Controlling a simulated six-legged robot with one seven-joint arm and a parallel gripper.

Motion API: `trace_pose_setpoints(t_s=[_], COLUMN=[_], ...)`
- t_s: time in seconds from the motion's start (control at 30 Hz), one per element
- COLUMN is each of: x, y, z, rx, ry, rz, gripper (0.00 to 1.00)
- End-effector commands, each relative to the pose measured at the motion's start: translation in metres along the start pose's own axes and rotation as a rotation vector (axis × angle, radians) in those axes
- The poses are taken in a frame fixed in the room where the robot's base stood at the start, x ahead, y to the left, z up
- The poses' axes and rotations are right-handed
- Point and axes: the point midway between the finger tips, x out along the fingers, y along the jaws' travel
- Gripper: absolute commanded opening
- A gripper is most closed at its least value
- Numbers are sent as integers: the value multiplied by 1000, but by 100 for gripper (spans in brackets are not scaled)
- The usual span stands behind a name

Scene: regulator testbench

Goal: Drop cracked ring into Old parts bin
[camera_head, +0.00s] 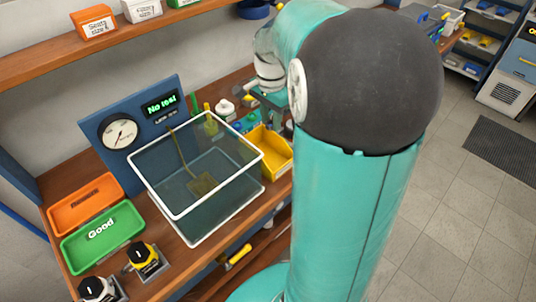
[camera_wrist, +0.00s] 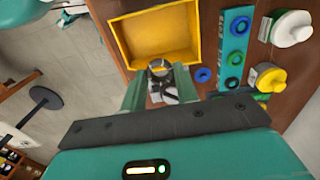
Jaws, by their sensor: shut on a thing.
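My gripper (camera_wrist: 160,76) is shut on a small dark grey ring (camera_wrist: 159,67), which shows between the fingertips in the wrist view. Any crack in it is too small to make out. A yellow open bin (camera_wrist: 158,36) lies just beyond the fingertips in the wrist view, and the ring overlaps its near edge in the picture. The bin looks empty there. In the head view the yellow bin (camera_head: 277,158) stands right of the clear tank, partly hidden by my arm. My fingertips cannot be made out in the head view.
A clear white-rimmed tank (camera_head: 205,214) stands beside the bin. An orange tray (camera_head: 84,204) and a green "Good" tray (camera_head: 103,238) are at left. In the wrist view, a blue ring (camera_wrist: 203,75), a teal strip (camera_wrist: 235,50) and yellow and white knobbed parts lie right of the bin.

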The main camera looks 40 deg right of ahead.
Motion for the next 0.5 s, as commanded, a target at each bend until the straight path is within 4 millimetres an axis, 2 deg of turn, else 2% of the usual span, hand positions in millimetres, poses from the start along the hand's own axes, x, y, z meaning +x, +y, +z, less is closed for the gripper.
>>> trace_pose_setpoints(t_s=[0.3, 0.5], x=[36, 46], y=[0, 0], z=[1, 2], rx=[-1, 1], ry=[-1, -1], rz=[1, 1], gripper=[14, 14])
